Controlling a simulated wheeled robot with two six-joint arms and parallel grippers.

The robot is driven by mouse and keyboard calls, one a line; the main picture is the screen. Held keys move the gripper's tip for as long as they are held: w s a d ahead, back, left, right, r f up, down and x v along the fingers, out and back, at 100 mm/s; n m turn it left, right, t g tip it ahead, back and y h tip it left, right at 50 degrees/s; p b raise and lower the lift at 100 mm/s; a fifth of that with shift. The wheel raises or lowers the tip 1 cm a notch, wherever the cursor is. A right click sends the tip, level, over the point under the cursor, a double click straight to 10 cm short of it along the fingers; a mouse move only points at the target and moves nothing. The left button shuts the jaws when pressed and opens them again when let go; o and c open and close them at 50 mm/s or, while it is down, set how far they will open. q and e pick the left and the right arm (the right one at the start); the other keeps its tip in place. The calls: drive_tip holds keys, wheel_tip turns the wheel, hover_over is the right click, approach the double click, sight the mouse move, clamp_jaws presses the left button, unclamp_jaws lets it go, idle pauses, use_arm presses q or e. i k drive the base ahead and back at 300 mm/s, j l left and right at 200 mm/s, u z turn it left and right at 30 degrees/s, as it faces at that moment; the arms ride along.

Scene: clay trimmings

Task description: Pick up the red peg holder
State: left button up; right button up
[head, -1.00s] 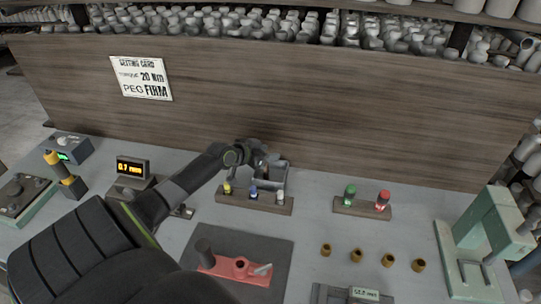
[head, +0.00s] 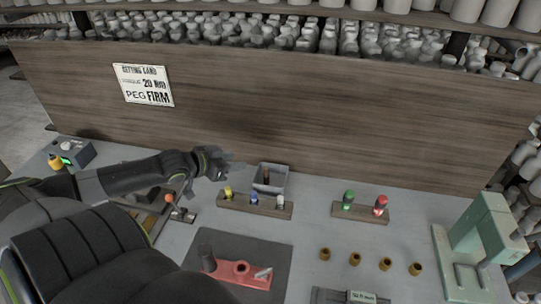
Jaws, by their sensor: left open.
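A red-topped holder (head: 380,206) stands upright in the right wooden rack (head: 361,213), beside a green-topped one (head: 348,199). My left gripper (head: 228,166) is open and looks empty, above the bench behind the left wooden rack, well left of the red-topped holder and apart from it. A red fixture (head: 240,271) with a dark post and a pale lever lies on the dark mat (head: 275,253) at the front. My right gripper is out of view.
The left rack (head: 274,210) holds yellow, blue and white-topped pieces. A grey bin (head: 283,179) with a brown item stands behind it. Several brass bushings (head: 355,259) sit front right. A green press (head: 470,245) stands far right. A wooden board (head: 330,120) closes off the back.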

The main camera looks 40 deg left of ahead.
sight(235, 266)
drive_tip(key=k+l, duration=0.25)
drive_tip(key=l, duration=0.15)
drive_tip(key=k+l, duration=0.25)
drive_tip(key=l, duration=0.2)
drive_tip(key=k+l, duration=0.25)
drive_tip(key=l, duration=0.15)
drive_tip(key=k+l, duration=0.25)
drive_tip(key=l, duration=0.2)
